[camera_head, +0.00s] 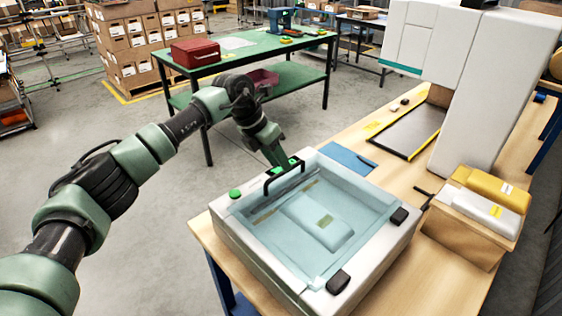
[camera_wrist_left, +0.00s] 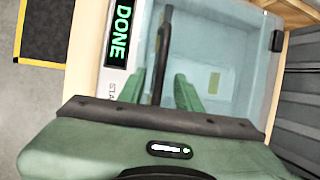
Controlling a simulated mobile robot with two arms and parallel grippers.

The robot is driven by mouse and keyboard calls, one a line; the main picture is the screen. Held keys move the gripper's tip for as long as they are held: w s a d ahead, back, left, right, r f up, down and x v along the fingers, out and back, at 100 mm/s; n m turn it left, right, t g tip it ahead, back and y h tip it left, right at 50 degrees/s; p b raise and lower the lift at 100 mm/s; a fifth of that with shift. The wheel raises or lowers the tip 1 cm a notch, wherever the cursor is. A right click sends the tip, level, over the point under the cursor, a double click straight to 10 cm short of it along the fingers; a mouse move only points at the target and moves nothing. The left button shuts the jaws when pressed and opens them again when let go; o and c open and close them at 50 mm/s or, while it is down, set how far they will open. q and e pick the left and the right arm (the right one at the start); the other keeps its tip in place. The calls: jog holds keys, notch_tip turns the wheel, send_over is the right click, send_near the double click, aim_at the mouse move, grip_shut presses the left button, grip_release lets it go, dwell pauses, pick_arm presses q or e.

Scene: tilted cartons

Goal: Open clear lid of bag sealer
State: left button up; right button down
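The bag sealer (camera_head: 237,232) is a white box on the wooden table, with its clear lid (camera_head: 275,222) down over the chamber. A pale bag with a yellowish label (camera_head: 325,221) shows through the lid. A black handle (camera_head: 283,174) stands at the lid's far-left edge. My left gripper (camera_head: 284,165) is at this handle. In the left wrist view its two green fingers (camera_wrist_left: 160,92) stand apart on either side of the black handle (camera_wrist_left: 162,60), with small gaps showing. The sealer's display (camera_wrist_left: 119,35) reads DONE. My right gripper is not in view.
A green button (camera_head: 235,194) sits on the sealer's left corner. Black hinges (camera_head: 339,281) are on the near side. A wooden box of packs (camera_head: 470,226) and a large white machine (camera_head: 495,90) stand to the right. A blue sheet (camera_head: 348,158) lies behind the sealer.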

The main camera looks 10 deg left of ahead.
pick_arm(q)
jog(key=shift+x, duration=0.95)
grip_shut()
jog(key=shift+r, duration=0.1)
dwell(0.6)
